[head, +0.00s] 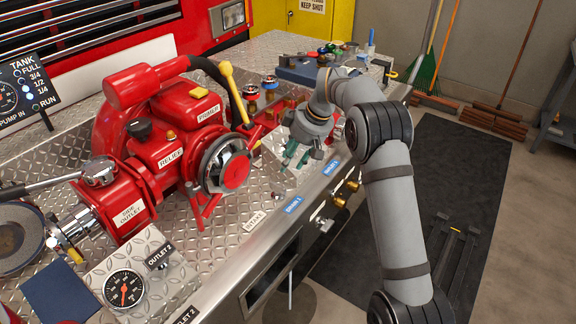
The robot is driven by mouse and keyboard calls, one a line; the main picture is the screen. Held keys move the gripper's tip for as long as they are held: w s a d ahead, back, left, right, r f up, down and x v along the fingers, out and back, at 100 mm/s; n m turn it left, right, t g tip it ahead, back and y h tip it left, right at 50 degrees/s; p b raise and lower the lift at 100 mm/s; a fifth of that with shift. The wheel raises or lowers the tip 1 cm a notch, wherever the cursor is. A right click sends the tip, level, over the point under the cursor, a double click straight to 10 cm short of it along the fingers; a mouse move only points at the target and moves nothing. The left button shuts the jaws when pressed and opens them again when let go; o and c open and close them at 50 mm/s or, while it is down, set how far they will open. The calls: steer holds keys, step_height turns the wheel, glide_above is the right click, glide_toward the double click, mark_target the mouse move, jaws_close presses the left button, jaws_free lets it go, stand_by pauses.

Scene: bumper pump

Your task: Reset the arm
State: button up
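My arm comes up from the lower right and bends over the edge of the diamond-plate deck. My gripper (296,155) points down over the deck, just right of the red pump (165,140). Two greenish fingers show below its grey wrist, with a gap between them, and I see nothing held there. The picture is too small to tell whether the fingertips touch the plate under them.
A yellow-handled lever (233,92) rises from the pump beside my gripper. Small valves (260,88) and a blue-grey case (310,68) stand farther back. A gauge panel (125,288) is at the front left. Brass fittings (345,190) stick out along the deck's front edge.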

stand_by(0.3)
steer(key=x, duration=1.2)
